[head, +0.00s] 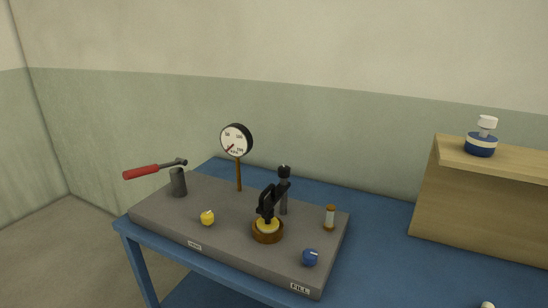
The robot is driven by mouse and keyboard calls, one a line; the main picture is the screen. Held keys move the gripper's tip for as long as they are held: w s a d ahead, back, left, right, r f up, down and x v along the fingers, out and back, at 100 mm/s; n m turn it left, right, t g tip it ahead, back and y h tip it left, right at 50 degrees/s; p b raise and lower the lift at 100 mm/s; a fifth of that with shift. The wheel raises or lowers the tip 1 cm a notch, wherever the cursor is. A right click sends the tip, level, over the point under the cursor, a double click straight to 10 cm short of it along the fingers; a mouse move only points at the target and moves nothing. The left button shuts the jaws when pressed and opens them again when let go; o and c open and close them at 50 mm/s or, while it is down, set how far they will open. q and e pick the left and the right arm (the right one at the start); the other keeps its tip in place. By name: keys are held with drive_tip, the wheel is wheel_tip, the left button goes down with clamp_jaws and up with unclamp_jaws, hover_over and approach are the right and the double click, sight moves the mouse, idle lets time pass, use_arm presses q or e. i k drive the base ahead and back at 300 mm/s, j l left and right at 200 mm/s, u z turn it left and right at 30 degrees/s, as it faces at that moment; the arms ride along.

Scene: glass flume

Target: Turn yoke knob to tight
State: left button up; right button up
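A black yoke (267,204) stands tilted over a round brass seat (267,233) with a yellow inner ring, on a grey panel (225,244). A dark upright post with a black top (284,172) stands just behind the yoke. I cannot tell for sure which black part is the yoke knob, or its tight mark. Neither of my grippers is in the head view.
The panel lies on a blue table (376,262). It carries a red-handled lever (142,172), a dial gauge (236,140), yellow (207,218) and blue (310,257) knobs and a small glass tube (330,218). A wooden shelf (480,200) at right bears a blue-and-white bottle (481,145).

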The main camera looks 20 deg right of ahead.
sight(283, 170)
drive_tip(key=i, duration=1.2)
